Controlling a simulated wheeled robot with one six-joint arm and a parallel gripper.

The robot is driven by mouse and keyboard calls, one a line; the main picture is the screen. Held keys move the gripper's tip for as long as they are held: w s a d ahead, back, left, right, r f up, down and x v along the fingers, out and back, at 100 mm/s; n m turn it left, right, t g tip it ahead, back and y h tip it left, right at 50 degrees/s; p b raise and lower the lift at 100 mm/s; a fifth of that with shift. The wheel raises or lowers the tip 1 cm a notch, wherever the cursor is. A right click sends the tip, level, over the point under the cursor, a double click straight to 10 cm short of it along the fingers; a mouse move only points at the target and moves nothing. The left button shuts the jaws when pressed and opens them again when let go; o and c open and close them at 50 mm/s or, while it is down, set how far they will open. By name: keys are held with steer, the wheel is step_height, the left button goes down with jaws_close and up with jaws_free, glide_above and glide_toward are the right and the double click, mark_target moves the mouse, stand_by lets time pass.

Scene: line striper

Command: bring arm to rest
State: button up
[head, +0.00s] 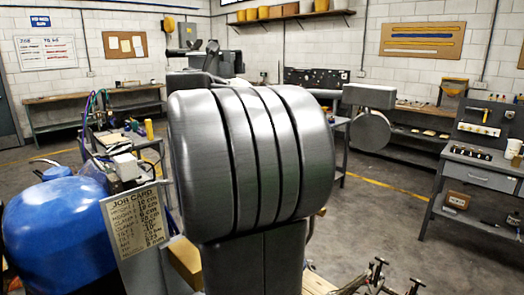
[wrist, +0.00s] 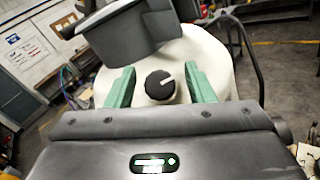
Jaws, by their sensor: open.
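My gripper (wrist: 160,67) shows in the wrist view with its two green fingers apart and nothing held between them. A black round knob with a white mark (wrist: 160,86) appears between the fingers, with a gap on each side; I cannot tell how far it is from them. It is on a rounded white body (wrist: 205,52), with a dark grey part (wrist: 135,38) above it. In the head view a large grey ribbed body fills the middle, and I cannot make out my gripper there.
A blue rounded tank (head: 58,228) and a job card (head: 138,222) are close at the left in the head view. A workbench with a drawer (head: 488,175) stands at the right. Shelves line the back wall. Grey floor (head: 385,215) is open at right of centre.

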steer(key=n+y+b, duration=0.1)
steer(key=n+y, duration=0.3)
steer(key=n, duration=0.1)
steer(key=shift+n, duration=0.3)
steer(key=shift+n+y+b, duration=0.55)
steer(key=shift+n+y, duration=0.75)
steer(key=shift+n, duration=0.4)
